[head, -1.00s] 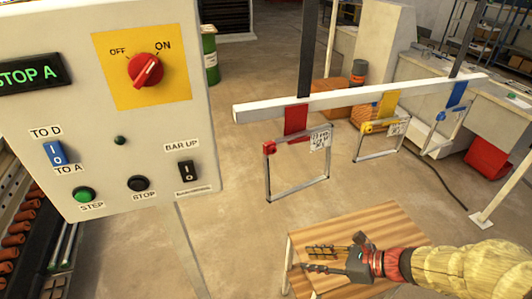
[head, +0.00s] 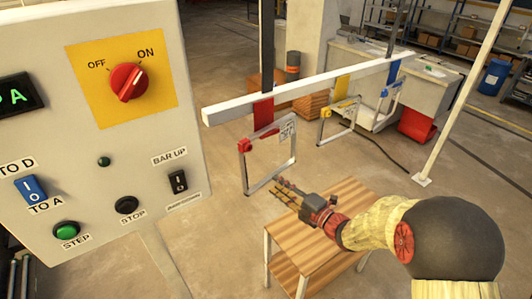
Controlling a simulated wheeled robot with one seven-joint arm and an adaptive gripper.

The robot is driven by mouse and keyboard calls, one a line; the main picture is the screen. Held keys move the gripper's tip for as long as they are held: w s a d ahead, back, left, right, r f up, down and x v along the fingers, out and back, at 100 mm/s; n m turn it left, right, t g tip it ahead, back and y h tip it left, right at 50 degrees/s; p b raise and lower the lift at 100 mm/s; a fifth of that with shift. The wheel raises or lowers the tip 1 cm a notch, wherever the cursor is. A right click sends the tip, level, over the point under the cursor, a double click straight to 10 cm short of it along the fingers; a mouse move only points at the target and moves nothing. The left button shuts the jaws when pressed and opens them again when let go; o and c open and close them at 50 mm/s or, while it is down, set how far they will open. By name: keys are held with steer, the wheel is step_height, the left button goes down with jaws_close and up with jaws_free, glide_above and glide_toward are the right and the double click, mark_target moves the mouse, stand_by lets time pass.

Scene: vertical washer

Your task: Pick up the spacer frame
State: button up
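Several rectangular metal spacer frames hang below a long white bar (head: 300,92). The nearest frame (head: 293,152) hangs from a red strap (head: 263,112), with a red clip at its top left corner and a white label at its top right. Another frame (head: 355,117) hangs by a yellow strap further along, and one (head: 393,95) by a blue strap beyond. My gripper (head: 278,190) is in front of the nearest frame's lower part, above the small table, pointing up and left. Its fingers look apart and empty. Whether they touch the frame is hard to tell.
A control panel (head: 140,190) with a red knob and buttons fills the left side. A striped wooden table (head: 325,240) stands under my arm. A white post (head: 460,100) stands at right. Workbenches, a red bin (head: 417,125) and shelves are behind.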

mark_target(267, 178)
steer(key=x, duration=0.5)
steer(key=shift+w+a, duration=0.25)
steer(key=shift+a, duration=0.1)
steer(key=shift+c, duration=1.4)
steer(key=c, duration=0.4)
jaws_close()
